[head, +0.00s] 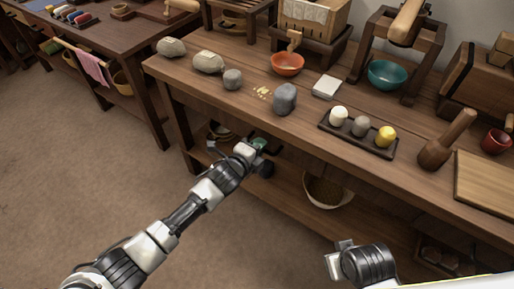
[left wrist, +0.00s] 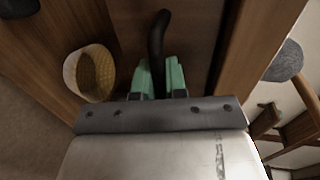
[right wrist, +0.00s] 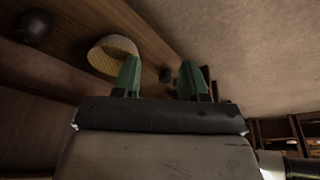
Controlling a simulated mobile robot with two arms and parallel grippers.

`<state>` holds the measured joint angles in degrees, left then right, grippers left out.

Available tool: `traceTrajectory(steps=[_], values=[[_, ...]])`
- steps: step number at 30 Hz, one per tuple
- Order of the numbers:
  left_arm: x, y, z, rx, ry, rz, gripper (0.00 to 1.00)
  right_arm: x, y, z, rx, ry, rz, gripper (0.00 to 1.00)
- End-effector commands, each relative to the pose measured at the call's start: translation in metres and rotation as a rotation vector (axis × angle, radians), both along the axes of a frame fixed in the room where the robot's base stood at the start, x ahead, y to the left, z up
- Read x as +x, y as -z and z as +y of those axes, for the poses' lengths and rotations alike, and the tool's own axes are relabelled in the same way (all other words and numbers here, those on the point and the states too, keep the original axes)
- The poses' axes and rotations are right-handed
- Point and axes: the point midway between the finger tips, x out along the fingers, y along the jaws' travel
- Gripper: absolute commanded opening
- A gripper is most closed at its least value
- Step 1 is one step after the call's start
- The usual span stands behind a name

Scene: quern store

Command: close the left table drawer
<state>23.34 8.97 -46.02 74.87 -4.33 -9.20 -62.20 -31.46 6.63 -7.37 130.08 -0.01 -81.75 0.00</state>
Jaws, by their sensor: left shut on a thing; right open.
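My left gripper (head: 258,146) is at the front of the long wooden table (head: 210,85), below its top edge. In the left wrist view its green fingers (left wrist: 160,78) are shut on a black curved handle (left wrist: 158,35). The handle stands before a dark brown wooden panel (left wrist: 190,30), which looks like the drawer front. In the head view my gripper hides most of the drawer, so I cannot tell how far out it stands. My right gripper (right wrist: 161,78) is open and empty, its fingers apart; in the head view it is low at the right, in front of the table.
A woven basket (head: 327,192) sits on the lower shelf, right of my left gripper. The tabletop holds stones, an orange bowl (head: 287,64), a teal bowl (head: 388,75) and a dark tray (head: 334,128). Another table (head: 105,35) stands at the left. The floor (head: 70,170) before them is clear.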

Motion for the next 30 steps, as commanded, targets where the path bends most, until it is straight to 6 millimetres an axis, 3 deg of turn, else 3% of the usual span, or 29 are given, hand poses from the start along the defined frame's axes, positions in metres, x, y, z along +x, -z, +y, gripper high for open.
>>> traceTrajectory(steps=[1, 6, 17, 30], values=[[0.002, -0.002, 0.000, -0.002, -0.002, -0.003, 0.14, 0.000, 0.000, 0.000, 0.000, 0.000, 0.000, 0.43], [0.002, -0.002, 0.000, -0.002, -0.001, -0.003, 0.37, 0.000, 0.001, 0.000, 0.000, 0.000, 0.000, 0.43], [-0.004, -0.003, 0.004, 0.000, -0.001, -0.002, 0.37, 0.001, 0.000, 0.000, 0.001, 0.000, -0.003, 0.43], [-0.066, -0.021, 0.048, 0.000, 0.000, -0.001, 0.37, 0.003, 0.076, 0.002, -0.001, -0.007, 0.042, 0.43]])
